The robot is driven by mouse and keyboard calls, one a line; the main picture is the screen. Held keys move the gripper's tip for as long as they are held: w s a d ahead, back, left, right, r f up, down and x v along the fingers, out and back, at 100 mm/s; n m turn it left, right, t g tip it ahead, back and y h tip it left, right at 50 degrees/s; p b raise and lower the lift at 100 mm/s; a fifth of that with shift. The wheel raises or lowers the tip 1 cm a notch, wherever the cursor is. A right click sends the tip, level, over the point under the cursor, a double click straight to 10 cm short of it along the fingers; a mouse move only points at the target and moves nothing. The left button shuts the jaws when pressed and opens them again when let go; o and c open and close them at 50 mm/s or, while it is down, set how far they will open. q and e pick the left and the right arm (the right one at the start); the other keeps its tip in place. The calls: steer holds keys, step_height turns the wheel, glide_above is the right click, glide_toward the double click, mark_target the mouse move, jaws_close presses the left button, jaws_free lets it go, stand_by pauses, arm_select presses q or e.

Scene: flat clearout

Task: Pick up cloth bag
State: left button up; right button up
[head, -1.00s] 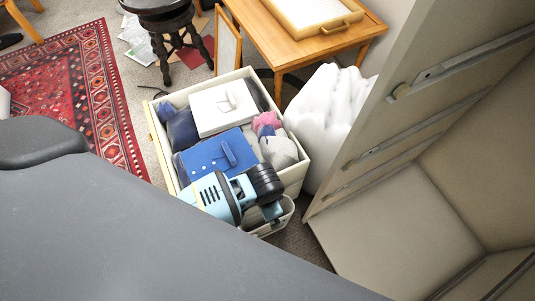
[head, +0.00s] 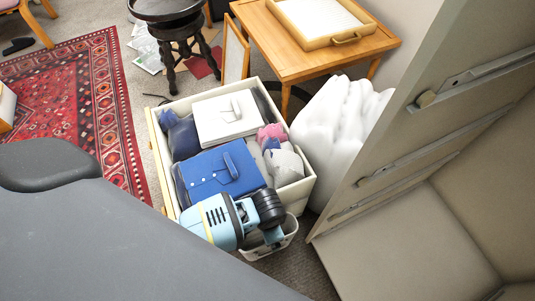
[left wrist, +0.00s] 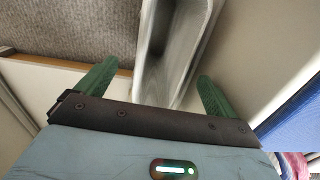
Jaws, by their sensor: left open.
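A small pale, open-topped container that looks to be the cloth bag (head: 284,240) stands against the near side of the white box, low by the carpet. In the left wrist view a whitish-grey, open, folded shape (left wrist: 176,45), likely the same bag, lies between and beyond my green fingers. My left gripper (head: 272,236) is open, above the bag's opening, partly hiding it in the head view. In the left wrist view its fingers (left wrist: 157,86) stand apart with the bag's near part between them. I cannot tell whether they touch it. My right gripper is not in view.
A tall beige cabinet (head: 440,135) closes off the right. Carpet (head: 305,255) shows between box and cabinet.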

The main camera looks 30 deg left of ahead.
arm_select(q)
step_height(320, 180, down, 5)
steer(key=b, duration=0.3)
steer(key=shift+w+a+f, duration=0.1)
steer(key=shift+w+a, duration=0.05)
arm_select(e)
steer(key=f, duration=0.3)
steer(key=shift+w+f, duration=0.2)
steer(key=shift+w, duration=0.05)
arm_select(q)
steer(key=c, duration=1.5)
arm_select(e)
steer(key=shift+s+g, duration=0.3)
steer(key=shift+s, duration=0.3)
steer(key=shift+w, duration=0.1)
